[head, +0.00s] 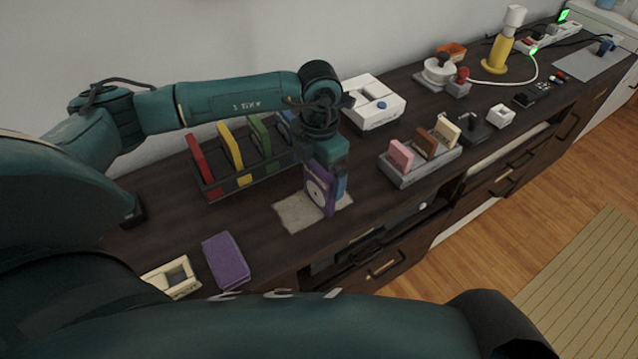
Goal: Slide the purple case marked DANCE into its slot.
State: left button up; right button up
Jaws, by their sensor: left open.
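A purple case (318,190) with a pale round mark stands upright on a light mat (292,216). My left gripper (328,180) is directly above and around its upper part, with open jaws. A blue piece shows beside the case; I cannot tell if it is a finger. A second purple item (226,261) lies flat at the front left, away from the gripper. No lettering is readable on either. A dark rack (225,188) behind holds upright red (197,158), yellow (231,147), green (260,136) and blue cases. My arm hides the rack's right end. My right gripper is out of view.
A cream holder (172,278) sits at the front left. A white box (374,102) stands behind the gripper. A grey tray (420,166) with several upright blocks is to the right. The dark worktop's front edge runs close to the mat.

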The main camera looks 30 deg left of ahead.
pick_arm(q)
jog(key=shift+f, duration=0.6)
jog(key=shift+c, duration=0.6)
jog(key=c, duration=0.8)
jog(key=shift+r, duration=0.1)
